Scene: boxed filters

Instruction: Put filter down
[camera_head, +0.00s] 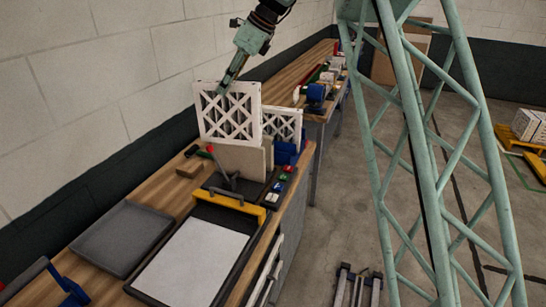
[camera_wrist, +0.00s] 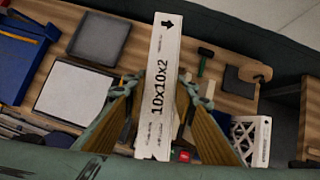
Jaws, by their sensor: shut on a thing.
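The held filter (camera_head: 229,116) is a white framed panel with a dark crossed lattice, upright above the bench in the head view. In the wrist view its narrow edge (camera_wrist: 163,62) shows the print "10x10x2" and an arrow. My gripper (camera_head: 222,90) is shut on the filter's top edge, with a finger on each side in the wrist view (camera_wrist: 158,115). A second white lattice filter (camera_head: 283,122) stands behind to the right, beside a blue part; it also shows in the wrist view (camera_wrist: 262,140). Whether the held filter's bottom touches anything is unclear.
The wooden bench (camera_head: 145,200) runs along the wall. A beige panel (camera_head: 240,158) stands just below the held filter.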

